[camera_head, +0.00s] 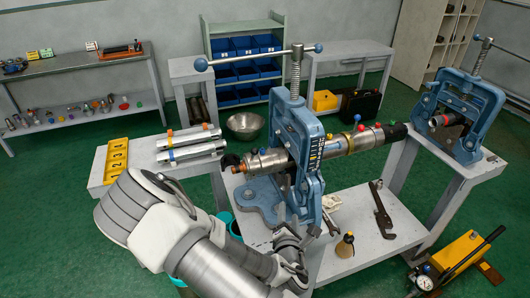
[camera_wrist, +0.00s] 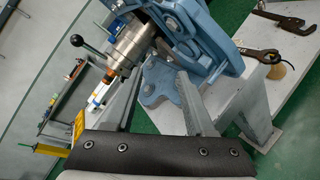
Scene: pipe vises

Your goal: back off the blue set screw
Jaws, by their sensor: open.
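A steel pipe assembly (camera_head: 268,161) lies through the near blue pipe vise (camera_head: 309,150). A small blue knob (camera_head: 357,118) stands on its right part, near a red knob (camera_head: 361,127) and a yellow one (camera_head: 349,134). An orange-red knob (camera_head: 242,168) is at its left end. My gripper (camera_wrist: 158,80) is open and empty. Its two fingers point toward the vise's foot (camera_wrist: 157,82) and the pipe's end (camera_wrist: 132,47). In the head view my wrist is low in front of the vise, and the fingertips are hard to make out.
The vise's long T-handle (camera_head: 258,56) sticks out above. A second vise (camera_head: 462,105) stands to the right.

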